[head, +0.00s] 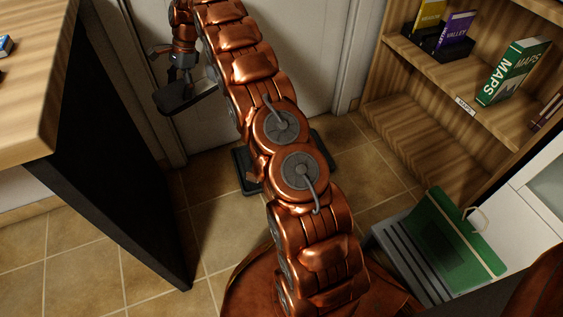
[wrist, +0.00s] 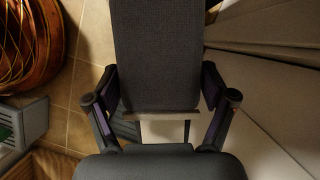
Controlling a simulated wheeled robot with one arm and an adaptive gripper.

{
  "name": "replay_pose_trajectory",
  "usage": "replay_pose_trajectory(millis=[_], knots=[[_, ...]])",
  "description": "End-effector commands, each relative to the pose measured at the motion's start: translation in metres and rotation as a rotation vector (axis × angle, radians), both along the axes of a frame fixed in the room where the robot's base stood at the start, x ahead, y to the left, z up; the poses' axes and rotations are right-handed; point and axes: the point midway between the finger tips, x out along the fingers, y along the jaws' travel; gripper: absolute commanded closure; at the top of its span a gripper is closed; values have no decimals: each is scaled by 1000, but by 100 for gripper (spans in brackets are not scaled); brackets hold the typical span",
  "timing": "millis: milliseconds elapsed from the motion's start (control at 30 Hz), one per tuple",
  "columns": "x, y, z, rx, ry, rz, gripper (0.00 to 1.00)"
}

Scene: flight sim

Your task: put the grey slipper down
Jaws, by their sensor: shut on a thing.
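The grey slipper (head: 190,97) is dark and flat-soled. In the head view it hangs at the upper left, in front of the pale door and above the floor. My gripper (head: 181,72) is at its upper edge and is shut on it. In the wrist view the grey slipper (wrist: 155,50) fills the middle, with one finger of my gripper (wrist: 158,92) on each side. Its woven dark surface faces the camera. The far end of the slipper is cut off by the top of the wrist view.
A dark flat thing (head: 244,172) lies on the tiled floor, partly hidden behind my arm. A wooden counter (head: 30,100) with a dark side stands at left. A wooden shelf (head: 410,125) with books is at right, near a grey crate (head: 400,255) holding a green folder (head: 455,240). Open tiles lie at lower left.

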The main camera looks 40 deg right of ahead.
Motion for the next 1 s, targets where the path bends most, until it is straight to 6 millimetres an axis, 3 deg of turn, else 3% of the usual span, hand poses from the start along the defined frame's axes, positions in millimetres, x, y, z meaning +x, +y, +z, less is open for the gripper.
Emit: replay_pose_trajectory(millis=[233,467,800,1000], knots=[[25,-70,-67,1,3,-395,55],[22,-128,-128,-1,6,-707,55],[-15,-202,-217,-1,8,-1109,55],[-46,-232,-263,-2,7,-1293,55]])
